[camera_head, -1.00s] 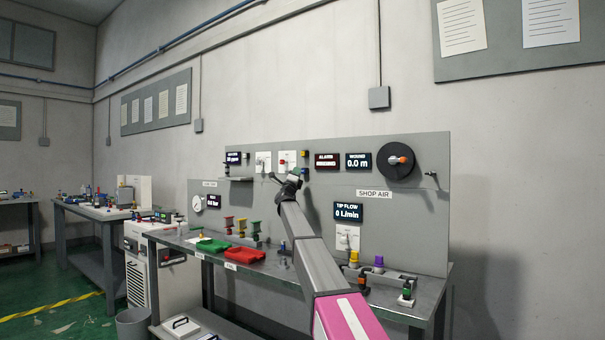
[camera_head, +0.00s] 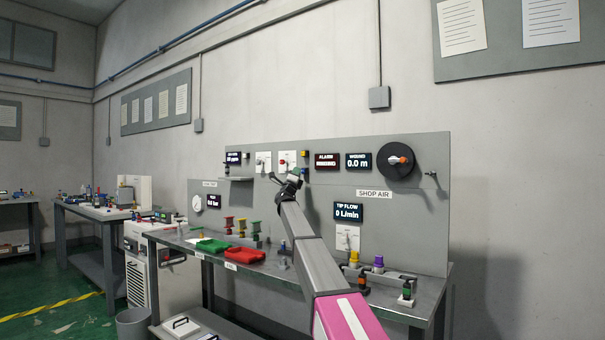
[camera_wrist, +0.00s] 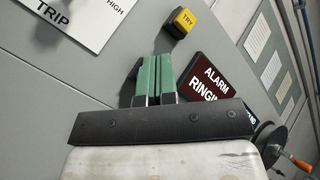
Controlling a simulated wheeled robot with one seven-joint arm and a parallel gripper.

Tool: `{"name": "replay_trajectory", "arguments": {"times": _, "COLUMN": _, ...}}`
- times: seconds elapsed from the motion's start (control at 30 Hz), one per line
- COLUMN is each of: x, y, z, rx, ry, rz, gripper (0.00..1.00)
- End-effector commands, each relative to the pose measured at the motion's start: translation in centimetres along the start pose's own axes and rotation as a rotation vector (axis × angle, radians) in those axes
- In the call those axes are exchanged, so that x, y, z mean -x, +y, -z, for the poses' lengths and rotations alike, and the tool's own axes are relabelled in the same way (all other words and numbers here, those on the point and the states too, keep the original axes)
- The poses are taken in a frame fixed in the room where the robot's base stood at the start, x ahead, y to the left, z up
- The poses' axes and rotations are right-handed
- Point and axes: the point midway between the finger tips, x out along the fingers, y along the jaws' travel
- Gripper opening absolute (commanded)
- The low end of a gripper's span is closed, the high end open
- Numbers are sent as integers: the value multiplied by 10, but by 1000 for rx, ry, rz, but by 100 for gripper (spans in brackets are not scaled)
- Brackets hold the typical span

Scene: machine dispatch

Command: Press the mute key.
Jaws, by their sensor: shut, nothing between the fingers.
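My gripper (camera_head: 293,181) is up against the grey upright panel, left of and below the alarm display (camera_head: 327,160). In the wrist view its two green fingers (camera_wrist: 157,62) are closed together with nothing between them. Their tips are at or very near the panel, just below the yellow TRY key (camera_wrist: 181,21). No key marked mute can be read; the panel spot under TRY is hidden by the fingers. I cannot tell whether the tips touch anything.
A white plate marked TRIP and HIGH (camera_wrist: 82,18) lies left of the fingers. A black reel (camera_head: 396,161) stands out from the panel at right. Red tray (camera_head: 245,255) and green tray (camera_head: 213,246) lie on the bench below.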

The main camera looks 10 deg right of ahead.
Motion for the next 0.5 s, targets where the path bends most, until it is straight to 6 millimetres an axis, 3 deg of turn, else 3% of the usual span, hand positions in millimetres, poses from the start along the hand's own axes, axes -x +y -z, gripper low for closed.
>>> {"name": "replay_trajectory", "arguments": {"times": 0.5, "x": -5, "y": 4, "z": 3, "rx": 0, "ry": 0, "rz": 0, "gripper": 0}}
